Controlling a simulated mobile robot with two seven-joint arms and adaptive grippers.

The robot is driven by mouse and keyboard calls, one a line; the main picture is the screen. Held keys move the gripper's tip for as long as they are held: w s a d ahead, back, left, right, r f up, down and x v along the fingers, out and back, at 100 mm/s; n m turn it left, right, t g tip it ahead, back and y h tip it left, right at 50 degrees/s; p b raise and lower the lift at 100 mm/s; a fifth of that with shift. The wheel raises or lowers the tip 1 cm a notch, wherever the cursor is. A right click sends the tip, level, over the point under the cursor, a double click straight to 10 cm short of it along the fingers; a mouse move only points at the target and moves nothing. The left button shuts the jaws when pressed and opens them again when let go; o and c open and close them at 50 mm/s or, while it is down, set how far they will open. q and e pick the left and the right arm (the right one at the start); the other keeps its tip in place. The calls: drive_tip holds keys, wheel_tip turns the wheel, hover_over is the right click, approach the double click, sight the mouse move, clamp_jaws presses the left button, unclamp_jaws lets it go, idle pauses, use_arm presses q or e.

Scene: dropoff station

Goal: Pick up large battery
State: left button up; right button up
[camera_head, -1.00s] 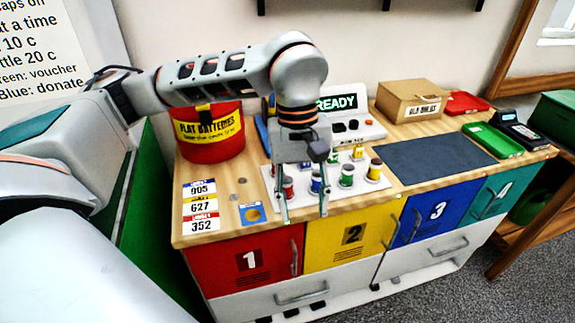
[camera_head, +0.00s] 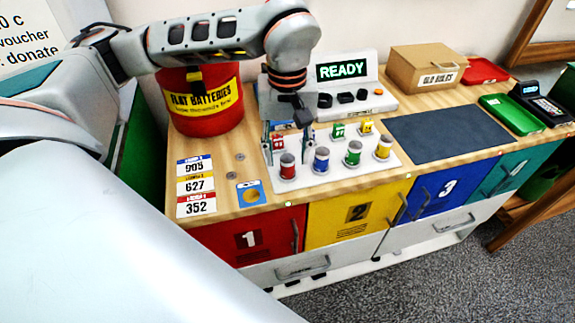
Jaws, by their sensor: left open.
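A white board (camera_head: 335,178) on the wooden counter bears a front row of upright cylinders: red (camera_head: 288,166), blue (camera_head: 321,160), green (camera_head: 353,154) and yellow (camera_head: 383,148). Behind them stand smaller box-shaped pieces: red (camera_head: 278,142), green (camera_head: 338,131) and yellow (camera_head: 367,126). I cannot tell which of these is the large battery. My left gripper (camera_head: 288,150) points down over the board's left end, fingers apart and nothing held. The small red piece shows between its fingers, with the red cylinder just in front. The gripper hides part of the back row. My right gripper is out of view.
A red "FLAT BATTERIES" bin (camera_head: 205,112) stands left of the board. Behind the board is a console (camera_head: 345,90) reading READY. A dark mat (camera_head: 445,133) lies clear to the right, near a cardboard box (camera_head: 428,68), a green tray (camera_head: 512,115) and a red tray (camera_head: 480,71).

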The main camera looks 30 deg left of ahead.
use_arm(q)
drive_tip(key=shift+f, duration=1.05)
clamp_jaws()
drive_tip(key=shift+r, duration=0.15)
